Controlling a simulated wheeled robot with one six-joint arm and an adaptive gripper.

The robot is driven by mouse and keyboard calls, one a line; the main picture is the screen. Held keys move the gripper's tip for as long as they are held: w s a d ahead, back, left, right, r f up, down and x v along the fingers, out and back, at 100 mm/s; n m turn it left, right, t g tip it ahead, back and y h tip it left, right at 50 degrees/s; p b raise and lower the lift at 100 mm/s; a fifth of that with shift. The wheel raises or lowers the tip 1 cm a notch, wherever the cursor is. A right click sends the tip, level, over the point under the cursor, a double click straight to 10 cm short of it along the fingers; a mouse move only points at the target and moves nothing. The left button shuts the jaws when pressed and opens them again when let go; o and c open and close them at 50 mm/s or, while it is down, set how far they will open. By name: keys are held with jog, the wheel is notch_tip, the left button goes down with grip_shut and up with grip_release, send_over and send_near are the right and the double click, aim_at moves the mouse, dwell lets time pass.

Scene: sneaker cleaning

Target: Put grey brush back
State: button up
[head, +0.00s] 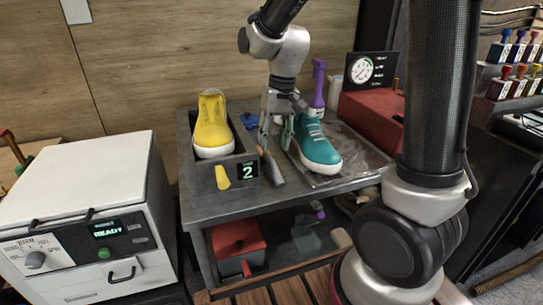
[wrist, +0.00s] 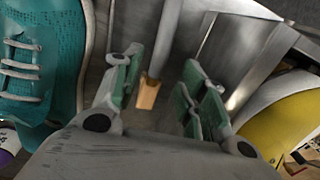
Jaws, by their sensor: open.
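A slim grey item with a tan end, which looks like the grey brush (head: 273,168), lies on the metal table between the grey bin and the teal sneaker. In the wrist view its tan tip (wrist: 148,93) shows between the fingers, with a grey length running up behind it. My gripper (head: 275,145) points down over the table just behind the item. Its green-padded fingers (wrist: 157,95) are apart, with nothing held between them. I cannot tell whether the fingers touch the item. The arm's end hides part of the table behind it.
A grey bin (head: 202,180) marked 2 holds a yellow sneaker (head: 212,125). A teal sneaker (head: 318,148) stands close right of my gripper, on a tray (head: 358,160). A purple bottle (head: 318,90) and a red gauge box (head: 372,117) stand behind. A white machine (head: 85,200) is left.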

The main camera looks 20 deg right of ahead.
jog(key=s+d+r+t, duration=0.2)
jog(key=s+d+r, duration=0.6)
jog(key=r, duration=0.2)
jog(key=s+d+t, duration=0.1)
jog(key=s+d, duration=0.2)
jog(key=s, duration=0.2)
jog(key=s+d+r+t+h, duration=0.1)
jog(key=s+d, duration=0.2)
jog(key=s, duration=0.2)
jog(key=shift+s+h, duration=0.3)
